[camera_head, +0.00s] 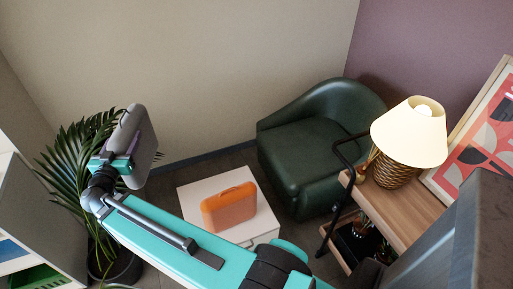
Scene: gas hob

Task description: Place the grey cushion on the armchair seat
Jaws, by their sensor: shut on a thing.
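The grey cushion (143,140) is at the left, on edge and tilted, raised in the air in front of the plant and wall. My gripper (124,161) is shut on its lower left part; the exact finger contact is partly hidden. The dark green armchair (330,95) stands right of the middle against the back wall. Its seat (302,146) is bare. The cushion and my gripper are well to the left of the armchair, apart from it.
A white low table or cabinet (190,192) bearing an orange case (229,208) stands between cushion and armchair. A wooden cart (412,205) with a lamp (411,133) is right of the armchair. A potted palm (75,165) is behind my gripper.

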